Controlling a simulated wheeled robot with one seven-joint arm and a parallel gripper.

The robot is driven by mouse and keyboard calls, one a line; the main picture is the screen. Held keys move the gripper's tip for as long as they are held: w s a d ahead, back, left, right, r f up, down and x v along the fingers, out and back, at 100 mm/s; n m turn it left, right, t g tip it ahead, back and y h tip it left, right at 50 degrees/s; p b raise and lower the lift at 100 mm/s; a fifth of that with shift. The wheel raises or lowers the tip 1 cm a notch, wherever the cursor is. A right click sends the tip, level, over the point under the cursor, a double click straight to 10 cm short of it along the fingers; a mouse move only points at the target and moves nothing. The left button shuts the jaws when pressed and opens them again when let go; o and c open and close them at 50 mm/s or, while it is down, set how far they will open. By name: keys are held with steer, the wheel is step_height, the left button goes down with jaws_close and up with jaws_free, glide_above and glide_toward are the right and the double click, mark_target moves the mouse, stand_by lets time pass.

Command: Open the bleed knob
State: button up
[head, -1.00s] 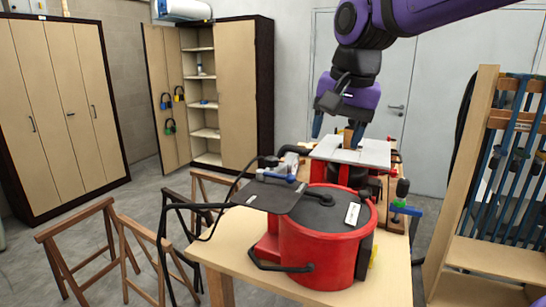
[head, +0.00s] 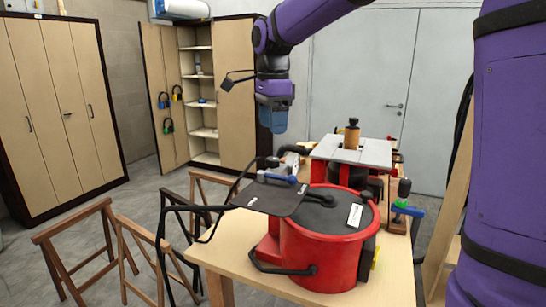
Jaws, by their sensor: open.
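My gripper (head: 272,118) hangs in the air pointing down, behind and above the black hose side of the bench, left of the white-topped red machine (head: 350,152). Its fingers are blue and small in the view, with nothing seen between them. I cannot surely tell which part is the bleed knob. A red drum (head: 322,255) with a dark lid stands at the front of the wooden table, with small black fittings (head: 328,199) on the lid. A dark knob-like handle (head: 404,188) stands upright right of the drum, above blue and green parts. My gripper touches none of these.
A dark flat plate (head: 268,197) with a blue-handled item (head: 277,177) lies left of the lid. Black hoses loop off the table's left side. A wooden piece with a dark top (head: 352,134) stands on the white surface. Wooden trestles (head: 100,250) are at left.

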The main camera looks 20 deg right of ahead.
mark_target(273, 158)
step_height(273, 158, down, 9)
steer(key=shift+r, duration=0.1)
stand_by(0.3)
steer(key=c, duration=0.9)
